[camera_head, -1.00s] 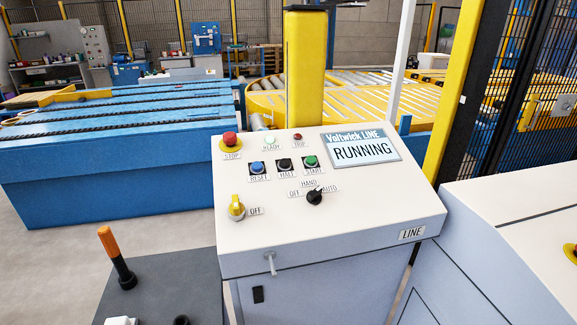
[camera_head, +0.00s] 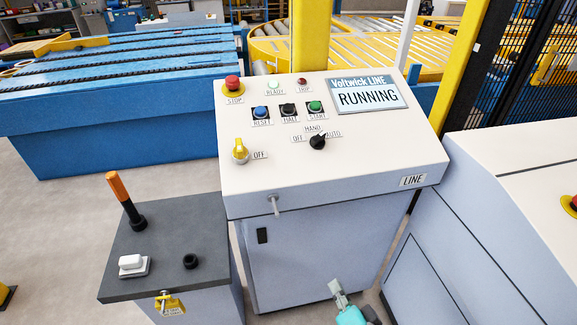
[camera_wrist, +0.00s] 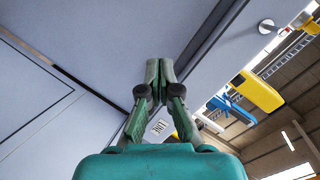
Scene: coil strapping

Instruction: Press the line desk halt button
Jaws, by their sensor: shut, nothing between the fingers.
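The line desk (camera_head: 260,180) has a sloped white top and a screen (camera_head: 368,96) reading "Voltwick LINE RUNNING". The halt button (camera_head: 289,109) is black, labelled HALT, between the blue reset button (camera_head: 261,112) and the green start button (camera_head: 314,107). My gripper (camera_head: 337,287) is at the bottom of the head view, low in front of the desk, well apart from the button. In the wrist view my gripper (camera_wrist: 160,68) has its fingers together with nothing between them.
The desk also carries a red stop button (camera_head: 232,84), a yellow knob (camera_head: 240,150) and a black selector (camera_head: 317,142). A grey stand (camera_head: 165,245) with an orange-handled lever (camera_head: 122,192) is at left. A white cabinet (camera_head: 500,190) stands close at right.

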